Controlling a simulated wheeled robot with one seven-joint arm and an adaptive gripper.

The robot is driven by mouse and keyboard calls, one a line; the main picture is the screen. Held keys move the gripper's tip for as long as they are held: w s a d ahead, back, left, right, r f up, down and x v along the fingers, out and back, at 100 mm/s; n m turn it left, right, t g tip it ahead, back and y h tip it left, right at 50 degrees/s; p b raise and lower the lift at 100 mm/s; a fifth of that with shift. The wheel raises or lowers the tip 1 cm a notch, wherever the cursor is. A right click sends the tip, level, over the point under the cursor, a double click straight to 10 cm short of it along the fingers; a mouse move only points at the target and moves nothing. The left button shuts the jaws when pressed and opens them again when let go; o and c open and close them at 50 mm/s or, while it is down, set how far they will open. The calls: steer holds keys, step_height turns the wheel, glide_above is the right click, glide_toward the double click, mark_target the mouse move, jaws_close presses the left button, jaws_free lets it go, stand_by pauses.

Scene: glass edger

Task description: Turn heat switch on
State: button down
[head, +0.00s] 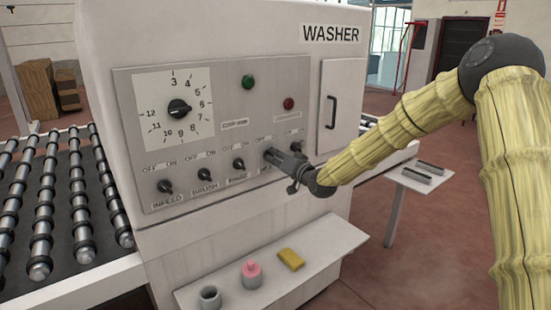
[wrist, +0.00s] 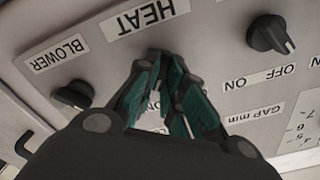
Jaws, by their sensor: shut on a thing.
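The heat switch sits on the washer's grey control panel (head: 215,65). Its HEAT label (wrist: 141,35) appears upside down in the wrist view. My gripper (head: 270,154) is at this switch, the fourth place from the left in the lower row. In the wrist view the teal-padded fingers (wrist: 157,62) converge just beside the HEAT label and are shut on the heat switch. The fingers hide the switch, so I cannot tell which way it points. White OFF and ON labels partly show around the fingers.
The black blower switch (wrist: 72,95) is on one side and another black switch (wrist: 269,35) on the other, both close. A cabinet door (head: 340,105) is right of the panel. Below, a shelf (head: 320,248) holds a pink bottle (head: 251,274), yellow block (head: 291,259) and grey cup (head: 209,297).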

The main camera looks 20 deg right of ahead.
steer(key=shift+d, duration=0.1)
steer(key=c, duration=1.5)
jaws_free()
steer(key=v, duration=1.2)
